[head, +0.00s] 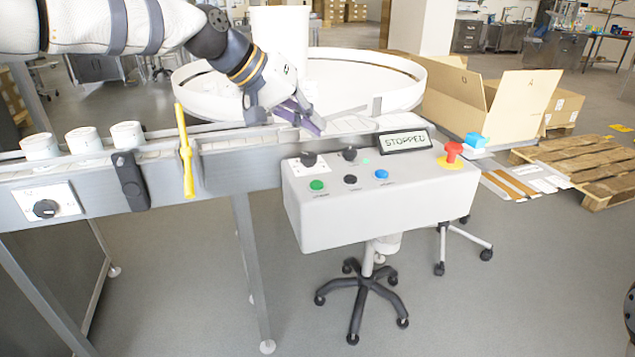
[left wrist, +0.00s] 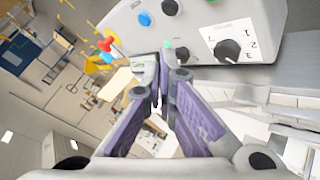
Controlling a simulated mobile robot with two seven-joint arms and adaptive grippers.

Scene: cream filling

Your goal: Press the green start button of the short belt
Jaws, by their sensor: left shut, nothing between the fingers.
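The control box (head: 365,210) stands in front of the belt, and its display (head: 404,141) reads STOPPED. The green button (head: 316,185) is at the left of its front button row, beside a black button (head: 350,180) and a blue button (head: 381,174). My left gripper (head: 318,128) is shut and empty, behind and above the box's back left part, apart from the green button. In the left wrist view its purple-padded fingers (left wrist: 160,72) point toward the box (left wrist: 120,28). The green button cannot be made out there; a small green light shows near the fingertips.
A red mushroom button (head: 453,152) stands at the box's right end. Two knobs sit behind the button row. White jars (head: 84,139) stand on the belt at left, near a yellow upright handle (head: 185,152). A white round table (head: 345,80) lies behind. Space before the box is clear.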

